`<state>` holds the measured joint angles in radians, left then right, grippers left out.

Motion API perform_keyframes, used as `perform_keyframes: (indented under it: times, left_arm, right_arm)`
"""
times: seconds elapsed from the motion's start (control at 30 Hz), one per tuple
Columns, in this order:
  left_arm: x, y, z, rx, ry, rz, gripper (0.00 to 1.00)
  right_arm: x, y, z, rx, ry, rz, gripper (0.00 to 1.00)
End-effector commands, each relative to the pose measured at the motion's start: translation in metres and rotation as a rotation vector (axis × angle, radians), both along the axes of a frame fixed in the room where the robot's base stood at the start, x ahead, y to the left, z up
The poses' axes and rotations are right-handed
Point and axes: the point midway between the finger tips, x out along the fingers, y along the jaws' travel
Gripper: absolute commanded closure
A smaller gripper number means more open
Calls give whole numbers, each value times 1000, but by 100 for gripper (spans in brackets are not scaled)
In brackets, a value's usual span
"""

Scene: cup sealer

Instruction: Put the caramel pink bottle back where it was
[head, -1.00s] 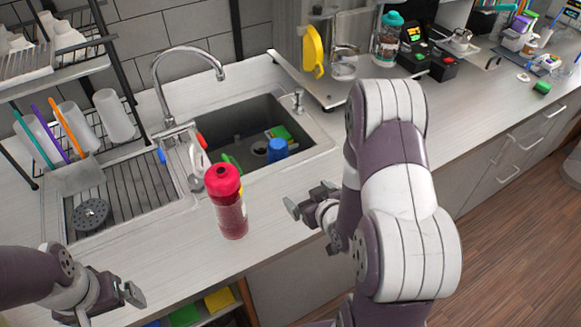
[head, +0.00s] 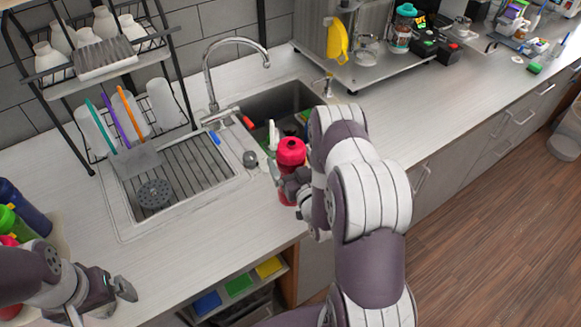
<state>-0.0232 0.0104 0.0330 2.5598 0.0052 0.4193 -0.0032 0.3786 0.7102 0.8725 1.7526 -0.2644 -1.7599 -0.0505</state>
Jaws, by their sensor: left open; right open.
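The pink bottle (head: 290,152) with a bright pink cap stands upright on the counter at the front edge of the sink. My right gripper (head: 284,183) is at the bottle's body, open, with one finger showing at the bottle's left side. The gripper and arm hide much of the bottle's lower part, and I cannot tell whether the fingers touch it. My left gripper (head: 124,288) is open and empty at the lower left, over the front edge of the counter.
Several coloured bottles (head: 22,215) stand at the far left. The sink (head: 290,97) with its faucet and drainboard lies behind the pink bottle. A dish rack (head: 92,62) stands at the back left. The counter between the left bottles and the drainboard is clear.

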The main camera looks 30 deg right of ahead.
Motion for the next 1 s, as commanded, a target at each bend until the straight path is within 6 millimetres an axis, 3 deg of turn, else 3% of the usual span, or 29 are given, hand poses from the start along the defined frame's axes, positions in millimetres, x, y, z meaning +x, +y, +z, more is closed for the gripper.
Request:
perform_keyframes:
  times: [0.27,0.57,1.0]
  left_arm:
    - [0,0,2,0,1,0,0]
    - [0,0,2,0,1,0,0]
    - [0,0,-2,0,1,0,0]
  right_arm:
    - [7,-1,-2,0,2,1,0]
    - [7,-1,-1,0,1,1,94]
    - [8,-1,10,-2,-6,1,97]
